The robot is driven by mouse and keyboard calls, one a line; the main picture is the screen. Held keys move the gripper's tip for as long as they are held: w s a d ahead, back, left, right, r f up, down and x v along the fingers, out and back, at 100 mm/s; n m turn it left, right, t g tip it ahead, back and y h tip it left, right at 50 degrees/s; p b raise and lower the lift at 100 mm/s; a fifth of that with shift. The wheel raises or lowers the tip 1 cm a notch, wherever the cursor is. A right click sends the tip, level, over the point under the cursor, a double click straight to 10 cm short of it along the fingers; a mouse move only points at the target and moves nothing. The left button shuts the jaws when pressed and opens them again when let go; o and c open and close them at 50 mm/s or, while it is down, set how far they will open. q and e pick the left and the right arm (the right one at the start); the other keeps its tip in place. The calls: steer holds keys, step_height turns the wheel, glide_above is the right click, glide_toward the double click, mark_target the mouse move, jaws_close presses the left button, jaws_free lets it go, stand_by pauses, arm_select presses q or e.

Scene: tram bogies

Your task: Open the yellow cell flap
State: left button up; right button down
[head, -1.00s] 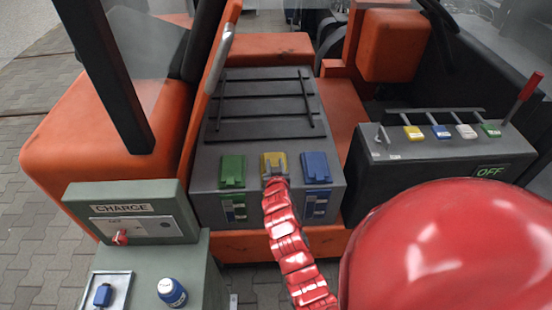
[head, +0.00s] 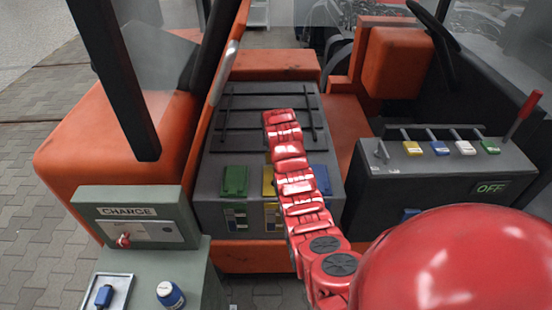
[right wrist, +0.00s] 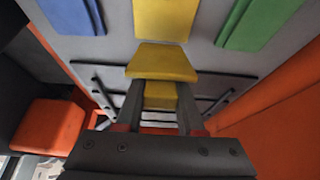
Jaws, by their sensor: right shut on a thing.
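The box (head: 207,185) has a green flap (head: 234,181), a yellow cell flap (head: 268,181) and a blue flap (head: 321,180) in a row. My right arm covers much of the yellow flap in the head view. In the right wrist view my right gripper (right wrist: 160,82) is shut on a yellow piece (right wrist: 160,60) of the yellow cell flap, which stands out from the grey face. Another yellow panel (right wrist: 163,18) shows beyond it. How far the flap is tilted I cannot tell. The right fingertips are hidden in the head view. My left gripper is out of view.
A grey-green CHARGE box (head: 133,218) stands at the left. A dark OFF console (head: 440,185) with a red lever (head: 524,113) is at the right. Black bars (head: 228,120) cross the box's lid.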

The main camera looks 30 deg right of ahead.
steer(key=shift+w+d+r+b, duration=0.15)
steer(key=shift+w+d+b, duration=0.15)
steer(key=shift+w+b, duration=0.25)
steer(key=shift+r, duration=0.1)
steer(key=c, duration=1)
jaws_free()
steer(key=o, duration=0.5)
steer(key=shift+w+d, duration=0.1)
steer(key=shift+w, duration=0.05)
